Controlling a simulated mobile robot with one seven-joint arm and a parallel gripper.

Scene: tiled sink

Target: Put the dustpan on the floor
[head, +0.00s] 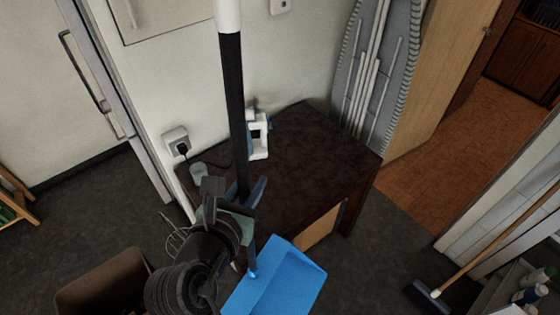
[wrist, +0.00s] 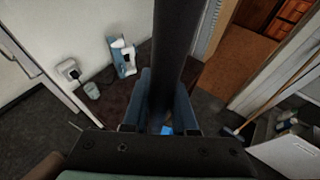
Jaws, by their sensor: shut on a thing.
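The dustpan (head: 280,280) has a blue pan and a long dark handle with a white top, standing nearly upright in the head view. My gripper (head: 252,192) is shut around the lower part of the handle, just above the pan. The pan hangs low in front of the dark table; whether it touches the floor (head: 375,270) I cannot tell. In the wrist view the handle (wrist: 177,50) runs up between the fingers, and only a small blue bit of the pan shows below them.
A dark table (head: 320,150) with a white and blue iron (head: 259,138) and a cup (head: 199,174) stands behind. An ironing board (head: 375,75) leans at the wall. A broom (head: 428,297) stands at right. Grey floor is clear between table and broom.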

